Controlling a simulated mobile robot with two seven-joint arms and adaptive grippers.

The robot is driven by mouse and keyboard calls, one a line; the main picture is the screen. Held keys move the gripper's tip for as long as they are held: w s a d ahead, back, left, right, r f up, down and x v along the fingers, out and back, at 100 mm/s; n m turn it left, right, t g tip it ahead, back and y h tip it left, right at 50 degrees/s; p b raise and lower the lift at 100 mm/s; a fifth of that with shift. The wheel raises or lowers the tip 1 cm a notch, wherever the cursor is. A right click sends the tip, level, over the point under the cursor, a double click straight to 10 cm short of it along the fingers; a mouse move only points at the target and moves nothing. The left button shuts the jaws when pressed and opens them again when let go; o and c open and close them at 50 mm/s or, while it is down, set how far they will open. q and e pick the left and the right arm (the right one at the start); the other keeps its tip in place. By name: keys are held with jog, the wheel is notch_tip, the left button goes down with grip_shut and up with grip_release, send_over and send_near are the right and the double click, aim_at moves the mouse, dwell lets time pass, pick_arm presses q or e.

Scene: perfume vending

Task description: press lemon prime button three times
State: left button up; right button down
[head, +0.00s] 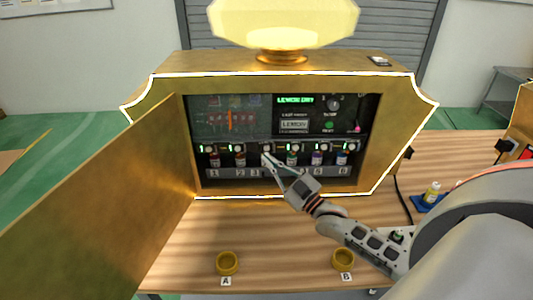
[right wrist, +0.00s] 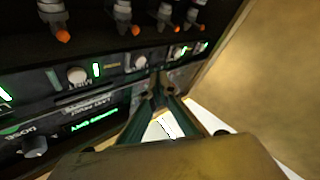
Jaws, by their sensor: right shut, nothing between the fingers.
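A gold vending cabinet (head: 390,150) stands on the wooden table with its front open. Inside is a row of numbered stations with small bottles and round white buttons, among them a button (head: 293,148) and, in the right wrist view, a white button (right wrist: 76,76). The green display (head: 295,100) seems to read "LEMON DRY". I cannot tell which button is lemon prime, as the labels are too small. My right gripper (head: 268,161) is shut and empty, with its tips at the third station; it also shows in the right wrist view (right wrist: 157,88). Contact with a button is unclear. My left gripper is out of view.
The cabinet's open door (head: 90,200) blocks the left side. Two gold rings, A (head: 227,262) and B (head: 344,259), lie at the table's front. A yellow bottle (head: 432,192) stands in a blue tray at the right. The table between the rings is clear.

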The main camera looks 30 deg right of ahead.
jog(key=shift+w+d, duration=0.45)
jog(key=shift+w, duration=0.35)
jog(key=shift+w+d, duration=0.1)
jog(key=shift+w, duration=0.05)
dwell(0.9)
jog(key=shift+w+d, duration=0.1)
jog(key=shift+w, duration=0.1)
jog(key=shift+w+d+b, duration=0.25)
jog(key=shift+w+b, duration=0.1)
dwell(0.8)
jog(key=shift+s+a+r, duration=0.1)
dwell(0.4)
jog(key=shift+s+a+p, duration=0.35)
jog(key=shift+s+p, duration=0.25)
jog(key=shift+s, duration=0.05)
